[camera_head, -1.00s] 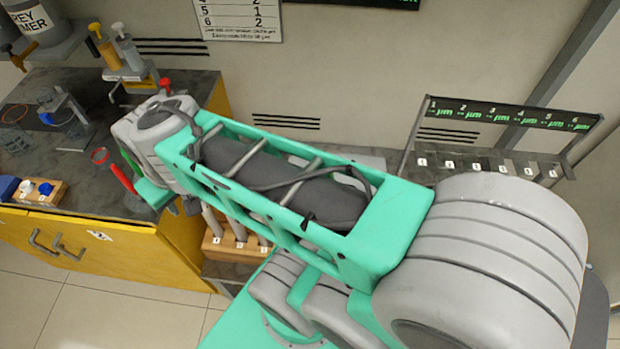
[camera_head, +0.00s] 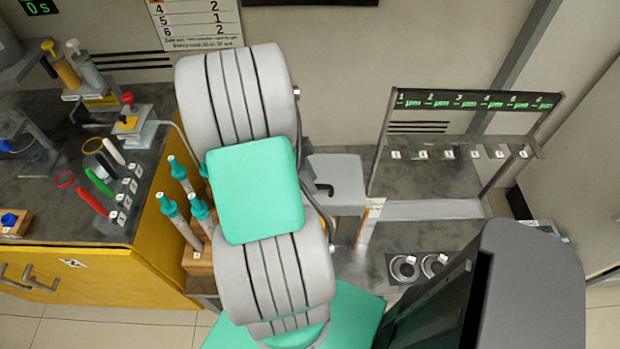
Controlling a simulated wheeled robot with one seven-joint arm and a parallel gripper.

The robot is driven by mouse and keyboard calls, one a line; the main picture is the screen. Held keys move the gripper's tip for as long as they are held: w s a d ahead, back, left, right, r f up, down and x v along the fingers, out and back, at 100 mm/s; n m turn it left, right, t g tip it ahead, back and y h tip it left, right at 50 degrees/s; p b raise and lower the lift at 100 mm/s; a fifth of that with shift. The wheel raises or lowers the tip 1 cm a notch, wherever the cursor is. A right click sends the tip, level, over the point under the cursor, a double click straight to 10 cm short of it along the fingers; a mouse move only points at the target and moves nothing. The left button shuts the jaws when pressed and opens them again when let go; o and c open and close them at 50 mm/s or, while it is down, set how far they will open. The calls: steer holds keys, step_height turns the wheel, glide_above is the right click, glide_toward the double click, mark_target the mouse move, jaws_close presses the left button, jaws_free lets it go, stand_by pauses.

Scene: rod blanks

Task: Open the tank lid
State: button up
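A light grey box with a flat top (camera_head: 340,172) and a dark hook-like handle at its lower left stands right of my arm, against the back wall. It may be the tank with its lid down, but I cannot tell for sure. My arm partly covers its left side. My folded arm fills the middle of the view, and my gripper is not visible.
A dark bench (camera_head: 60,205) with yellow drawers, coloured ring tools and dispensers is at left. Teal-topped rods (camera_head: 170,208) stand beside my arm. A numbered rack (camera_head: 470,150) is at right, above two round metal fixtures (camera_head: 404,268). A dark grey bulk covers the lower right.

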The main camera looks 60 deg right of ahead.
steer(key=shift+s+f, duration=0.1)
steer(key=shift+f, duration=0.1)
steer(key=shift+c, duration=0.6)
jaws_close()
stand_by(0.7)
